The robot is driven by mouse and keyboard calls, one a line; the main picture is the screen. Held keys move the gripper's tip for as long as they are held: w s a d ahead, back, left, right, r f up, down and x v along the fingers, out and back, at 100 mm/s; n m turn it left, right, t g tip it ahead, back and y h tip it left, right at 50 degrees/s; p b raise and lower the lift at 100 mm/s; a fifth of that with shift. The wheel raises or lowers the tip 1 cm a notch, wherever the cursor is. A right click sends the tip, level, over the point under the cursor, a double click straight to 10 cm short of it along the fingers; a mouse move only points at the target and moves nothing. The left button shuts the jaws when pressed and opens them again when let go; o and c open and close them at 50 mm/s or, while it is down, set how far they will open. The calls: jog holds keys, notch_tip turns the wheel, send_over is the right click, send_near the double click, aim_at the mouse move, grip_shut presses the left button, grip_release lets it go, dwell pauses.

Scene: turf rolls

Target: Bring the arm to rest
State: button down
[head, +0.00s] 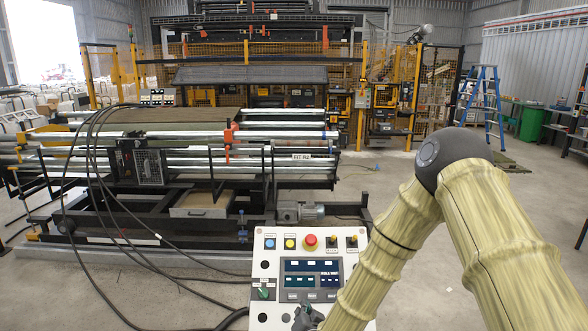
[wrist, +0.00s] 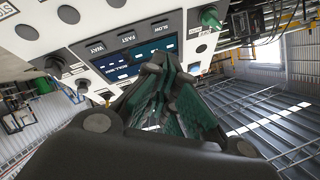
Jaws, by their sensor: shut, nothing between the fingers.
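My arm, with pale bamboo-like links, comes in from the right in the head view, bends at a dark round joint and slopes down to the control panel (head: 276,313). My gripper (head: 306,316) shows only partly at the bottom edge, in front of the panel's lower part. In the wrist view my gripper (wrist: 160,66) has dark green fingers drawn together and empty, pointing toward the panel (wrist: 92,28). The panel appears upside down there, and the fingertips overlap its display (wrist: 122,62). I cannot tell whether they touch it.
The panel has a red button (head: 310,241), a blue button (head: 269,243) and several knobs. Behind it stands a roller machine (head: 185,190) with black cables hanging down. A blue ladder (head: 482,105) and a green bin (head: 530,123) stand at the right. Open concrete floor (head: 435,270) lies around the arm.

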jog(key=s+d+f+n+g+b, duration=0.15)
jog(key=s+d+f+g, duration=0.35)
jog(key=s+f, duration=0.6)
jog(key=s+d+f+n+g+b, duration=0.1)
jog(key=s+d+f+n+g, duration=0.15)
jog(key=s+d+f, duration=0.65)
jog(key=s+d+f+g, duration=0.2)
jog(key=s, duration=0.6)
jog(key=s+d+f+g+h+b, duration=0.1)
jog(key=s+d+f+g, duration=0.1)
jog(key=s, duration=0.6)
jog(key=s+d+f+g+h, duration=0.1)
jog(key=s+f, duration=0.3)
jog(key=s, duration=0.4)
jog(key=shift+s+d+n+g, duration=0.25)
jog(key=shift+d+n+g, duration=0.15)
jog(key=shift+d+g, duration=0.4)
jog(key=shift+f, duration=0.1)
